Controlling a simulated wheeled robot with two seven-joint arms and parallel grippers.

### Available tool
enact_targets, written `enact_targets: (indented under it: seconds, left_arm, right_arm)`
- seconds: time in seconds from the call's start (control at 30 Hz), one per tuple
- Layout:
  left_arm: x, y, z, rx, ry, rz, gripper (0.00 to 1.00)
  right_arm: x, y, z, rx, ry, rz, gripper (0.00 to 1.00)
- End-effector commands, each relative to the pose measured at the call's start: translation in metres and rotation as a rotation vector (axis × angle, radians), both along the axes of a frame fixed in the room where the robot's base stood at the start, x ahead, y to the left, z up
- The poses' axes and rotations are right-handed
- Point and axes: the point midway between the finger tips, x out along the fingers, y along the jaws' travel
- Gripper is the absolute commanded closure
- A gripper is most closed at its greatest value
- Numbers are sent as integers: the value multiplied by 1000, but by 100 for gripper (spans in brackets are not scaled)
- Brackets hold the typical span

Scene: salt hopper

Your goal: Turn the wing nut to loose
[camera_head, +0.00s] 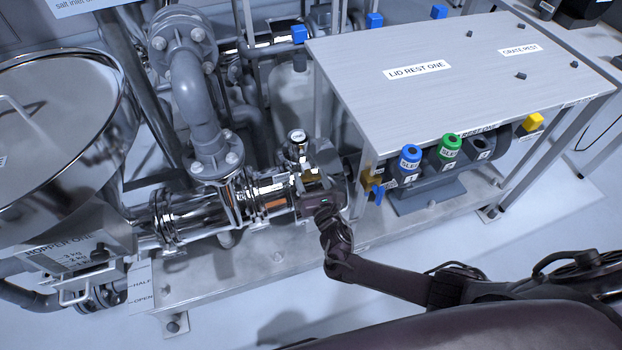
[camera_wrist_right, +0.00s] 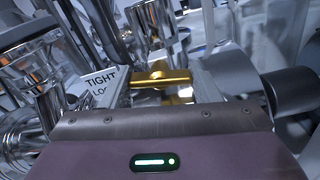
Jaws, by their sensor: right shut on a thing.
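The wing nut (camera_wrist_right: 160,78) is brass-coloured and shows in the middle of the right wrist view, its bar lying nearly level between my fingers. My right gripper (camera_wrist_right: 163,84) is shut on it. A label beside it reads "TIGHT" (camera_wrist_right: 101,80), with a second line beginning "LO" partly hidden. In the head view my right gripper (camera_head: 313,188) reaches the steel pipe fittings at the centre, and it hides most of the wing nut there. My left gripper is not in view.
The steel hopper (camera_head: 62,120) stands at the left. A pressure gauge (camera_head: 298,136) and pipes (camera_head: 195,105) crowd close behind my right gripper.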

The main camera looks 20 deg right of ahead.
Motion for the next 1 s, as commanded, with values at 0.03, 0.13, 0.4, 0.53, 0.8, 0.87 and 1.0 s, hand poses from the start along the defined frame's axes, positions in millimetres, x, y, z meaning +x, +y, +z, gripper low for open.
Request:
enact_targets:
  seconds: [0.03, 0.13, 0.4, 0.53, 0.8, 0.87, 1.0]
  left_arm:
    - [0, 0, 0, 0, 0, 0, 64]
    - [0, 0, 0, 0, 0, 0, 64]
    - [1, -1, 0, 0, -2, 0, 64]
    - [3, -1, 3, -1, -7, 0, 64]
    - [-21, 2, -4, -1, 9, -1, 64]
    - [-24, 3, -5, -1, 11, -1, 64]
    - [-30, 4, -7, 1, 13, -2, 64]
  right_arm:
    - [-1, 1, -2, 1, 4, 1, 66]
    - [-1, 1, -2, 1, 4, 1, 32]
    - [0, 0, -1, 1, 2, 0, 22]
    - [-3, 0, 0, 1, 2, 0, 22]
    - [-45, -1, 0, 2, 6, 1, 22]
    - [-54, -2, 0, 2, 5, 1, 22]
    - [-72, -2, -1, 2, 3, 1, 22]
